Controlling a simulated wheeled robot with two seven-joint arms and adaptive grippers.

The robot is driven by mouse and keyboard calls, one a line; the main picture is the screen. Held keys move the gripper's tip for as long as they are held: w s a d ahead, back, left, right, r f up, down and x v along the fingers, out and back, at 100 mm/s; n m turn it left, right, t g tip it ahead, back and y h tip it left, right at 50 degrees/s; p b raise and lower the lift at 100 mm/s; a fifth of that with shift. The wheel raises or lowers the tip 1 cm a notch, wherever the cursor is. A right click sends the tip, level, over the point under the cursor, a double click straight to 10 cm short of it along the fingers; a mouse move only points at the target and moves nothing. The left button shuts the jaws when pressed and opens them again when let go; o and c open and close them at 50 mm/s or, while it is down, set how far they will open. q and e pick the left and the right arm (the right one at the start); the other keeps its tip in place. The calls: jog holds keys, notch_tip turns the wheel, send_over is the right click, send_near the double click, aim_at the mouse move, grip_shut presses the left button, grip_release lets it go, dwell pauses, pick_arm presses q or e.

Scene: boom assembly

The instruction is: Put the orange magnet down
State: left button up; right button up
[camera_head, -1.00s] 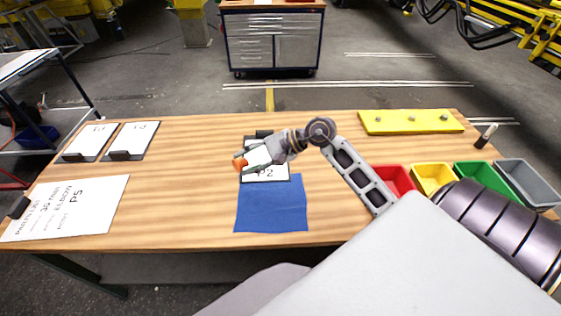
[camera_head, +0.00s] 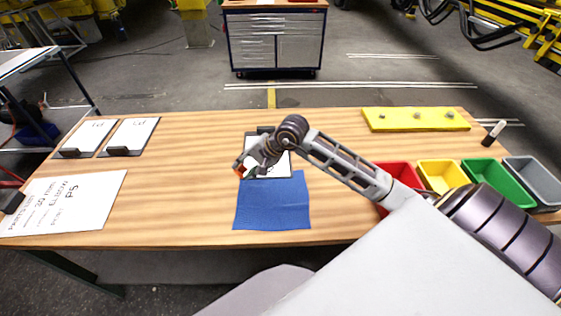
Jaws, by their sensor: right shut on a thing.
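The orange magnet (camera_head: 239,167) shows as a small orange piece at the fingertips of my right gripper (camera_head: 245,169). The gripper is shut on it, over the left edge of the clipboard (camera_head: 280,164) with the white sheet, just behind the blue cloth (camera_head: 272,204). Part of the magnet is hidden by the fingers. I cannot tell whether it touches the table or the clipboard. My left gripper is not in view.
Red (camera_head: 401,174), yellow (camera_head: 441,175), green (camera_head: 497,181) and grey bins stand at the right. A yellow plate (camera_head: 415,119) lies at the back right. Two clipboards and a paper sheet (camera_head: 70,200) lie at the left. The wood between is clear.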

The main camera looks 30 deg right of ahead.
jog(key=w+d+f+h+b, duration=0.2)
jog(key=w+d+f+h, duration=0.15)
jog(key=d+h, duration=0.3)
pick_arm(q)
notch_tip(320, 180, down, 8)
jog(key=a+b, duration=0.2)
jog(key=b, duration=0.3)
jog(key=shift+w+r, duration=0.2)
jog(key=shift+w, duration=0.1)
pick_arm(e)
jog(key=w+d+r+m+g+h, duration=0.1)
jog(key=d+m+g+h, duration=0.2)
jog(key=d, duration=2.3)
jog(key=g+h, duration=0.1)
jog(key=h, duration=0.4)
jog(key=shift+d+r+m, duration=0.25)
jog(key=shift+d+m, duration=0.05)
jog(key=shift+m, duration=0.1)
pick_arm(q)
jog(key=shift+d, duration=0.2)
pick_arm(e)
jog(key=shift+f+h, duration=0.1)
jog(key=shift+h, duration=0.15)
notch_tip(320, 180, down, 6)
jog(key=shift+r, duration=0.2)
jog(key=shift+f, duration=0.2)
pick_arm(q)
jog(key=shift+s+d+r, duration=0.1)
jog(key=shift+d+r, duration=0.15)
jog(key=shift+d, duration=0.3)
